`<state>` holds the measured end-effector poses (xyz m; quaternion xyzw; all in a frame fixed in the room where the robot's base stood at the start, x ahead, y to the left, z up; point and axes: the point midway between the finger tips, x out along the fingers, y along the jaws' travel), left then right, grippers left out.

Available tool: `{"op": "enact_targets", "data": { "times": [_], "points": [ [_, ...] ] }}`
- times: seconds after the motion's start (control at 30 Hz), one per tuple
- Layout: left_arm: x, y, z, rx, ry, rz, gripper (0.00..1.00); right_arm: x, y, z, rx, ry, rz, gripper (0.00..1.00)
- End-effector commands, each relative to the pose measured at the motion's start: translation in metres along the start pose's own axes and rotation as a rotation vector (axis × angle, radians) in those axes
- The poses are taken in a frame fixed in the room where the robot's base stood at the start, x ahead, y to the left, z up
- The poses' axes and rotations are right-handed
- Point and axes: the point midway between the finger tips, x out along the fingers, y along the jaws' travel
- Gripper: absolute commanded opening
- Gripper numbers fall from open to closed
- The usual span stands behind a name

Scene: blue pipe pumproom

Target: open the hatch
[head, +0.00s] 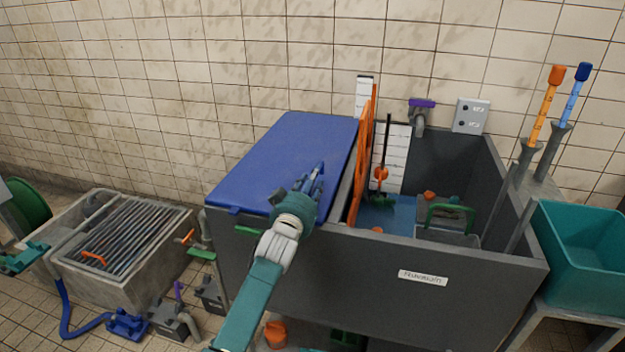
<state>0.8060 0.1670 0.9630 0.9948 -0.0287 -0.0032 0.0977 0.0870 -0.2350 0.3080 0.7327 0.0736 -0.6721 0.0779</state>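The hatch appears to be the flat blue lid (275,150) on the left part of the grey tank (440,290). It lies shut and level.
The tank's right part is open, with an orange frame (363,155) beside the lid and a green handle (450,215) inside. A teal bin (585,250) stands at right. A concrete basin with a grate (110,235) is at left. A tiled wall closes the back.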

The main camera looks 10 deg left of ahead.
Motion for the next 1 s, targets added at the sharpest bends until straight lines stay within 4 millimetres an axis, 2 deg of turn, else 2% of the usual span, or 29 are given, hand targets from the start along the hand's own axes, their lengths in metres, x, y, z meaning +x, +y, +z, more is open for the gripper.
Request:
{"op": "enact_targets", "data": {
  "times": [0.33, 0.37, 0.5, 0.83, 1.0],
  "points": [
    [0.004, 0.0, 0.0, -0.001, 0.001, 0.001, 0.31, 0.0, 0.001, -0.004, 0.0, 0.007, 0.001, 0.4],
    [0.004, 0.0, 0.0, -0.001, 0.001, 0.001, 0.27, 0.0, 0.001, -0.004, 0.0, 0.007, 0.001, 0.4],
    [0.004, 0.0, -0.001, -0.001, 0.001, 0.001, 0.0, 0.0, 0.001, -0.004, -0.001, 0.007, 0.001, 0.4],
    [0.004, 0.0, -0.003, 0.002, 0.005, 0.0, 0.0, -0.001, 0.001, -0.004, -0.001, 0.007, 0.001, 0.4],
    [0.004, 0.0, -0.015, -0.023, 0.008, 0.0, 0.0, -0.009, 0.001, -0.005, -0.001, 0.007, 0.001, 0.4]
  ]
}}
